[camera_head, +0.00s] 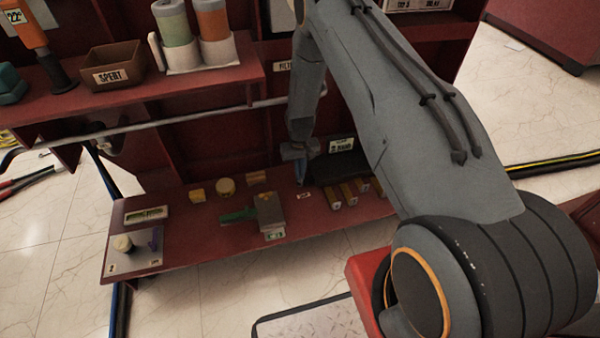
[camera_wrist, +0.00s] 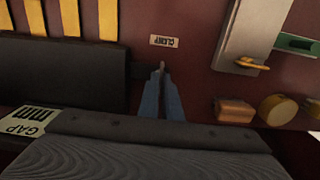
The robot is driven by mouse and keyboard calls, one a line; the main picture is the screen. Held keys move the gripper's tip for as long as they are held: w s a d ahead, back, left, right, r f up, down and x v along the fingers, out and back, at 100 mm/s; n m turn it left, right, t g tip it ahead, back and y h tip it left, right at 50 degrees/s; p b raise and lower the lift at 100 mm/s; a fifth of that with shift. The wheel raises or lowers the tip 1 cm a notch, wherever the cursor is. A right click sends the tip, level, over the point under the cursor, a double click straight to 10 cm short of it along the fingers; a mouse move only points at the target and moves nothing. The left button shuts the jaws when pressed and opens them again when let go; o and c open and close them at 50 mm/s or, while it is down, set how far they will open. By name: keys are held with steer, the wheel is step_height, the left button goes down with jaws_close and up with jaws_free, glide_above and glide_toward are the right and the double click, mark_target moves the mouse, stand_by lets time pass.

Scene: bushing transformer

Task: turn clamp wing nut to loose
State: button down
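My gripper (camera_wrist: 161,72) shows in the wrist view as two blue fingers close together, pointing at the red shelf. In the head view its blue fingers (camera_head: 300,172) are low over the shelf, beside the black block. A small greyish piece (camera_wrist: 162,65), seemingly the clamp wing nut, shows right at the fingertips; its turn angle is too small to read. A dark tab (camera_wrist: 141,71) lies just left of it. The white CLAMP label (camera_wrist: 164,41) is just beyond it. I cannot tell whether the fingers grip the nut or only stand around it.
An upper shelf (camera_head: 150,95) holds a brown bin (camera_head: 112,68).

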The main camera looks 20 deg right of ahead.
stand_by(0.4)
steer(key=c, duration=2)
jaws_free()
steer(key=shift+f, duration=0.1)
steer(key=shift+r+p, duration=0.85)
steer(key=shift+r, duration=3.1)
